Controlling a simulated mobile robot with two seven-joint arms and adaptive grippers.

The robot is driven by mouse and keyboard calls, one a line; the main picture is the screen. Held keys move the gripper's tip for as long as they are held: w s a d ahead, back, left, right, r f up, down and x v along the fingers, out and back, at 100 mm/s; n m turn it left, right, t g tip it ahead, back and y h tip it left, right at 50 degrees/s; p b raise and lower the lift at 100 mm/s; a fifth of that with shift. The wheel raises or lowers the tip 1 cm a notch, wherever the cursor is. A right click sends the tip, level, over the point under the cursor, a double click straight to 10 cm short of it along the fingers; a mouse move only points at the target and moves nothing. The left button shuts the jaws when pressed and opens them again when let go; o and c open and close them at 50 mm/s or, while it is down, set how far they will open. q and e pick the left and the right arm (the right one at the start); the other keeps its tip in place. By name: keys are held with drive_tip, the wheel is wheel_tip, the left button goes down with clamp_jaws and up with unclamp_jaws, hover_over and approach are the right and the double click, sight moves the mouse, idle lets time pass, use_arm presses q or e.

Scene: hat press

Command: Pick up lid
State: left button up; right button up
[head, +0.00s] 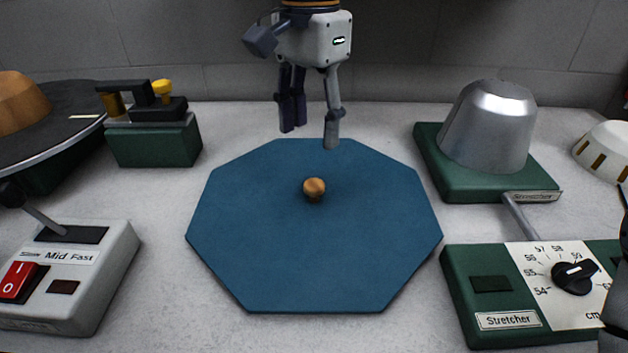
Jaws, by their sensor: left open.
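The lid (300,255) is a flat blue octagonal plate with a small round wooden knob (314,188) near its middle. It lies in the middle of the grey worktop. My left gripper (312,138) hangs down from the top, over the lid's far edge. Its fingers point down and are spread apart, with nothing between them. It is behind the knob and not touching it. What lies under the lid is hidden. At the right edge a grey part shows, but my right gripper's fingers are not visible.
A silver dome on a green stretcher base (430,165) stands right, with a green dial panel (465,275) in front. A grey switch box (105,265) stands front left. A green block with a yellow knob (150,142) and a dark round disc (75,130) are back left. A wall closes the back.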

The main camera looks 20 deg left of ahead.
sight(314, 184)
use_arm(q)
drive_tip(key=f, duration=1.1)
drive_tip(key=shift+s+d, duration=0.25)
drive_tip(key=shift+d, duration=0.05)
drive_tip(key=shift+r, duration=0.1)
clamp_jaws()
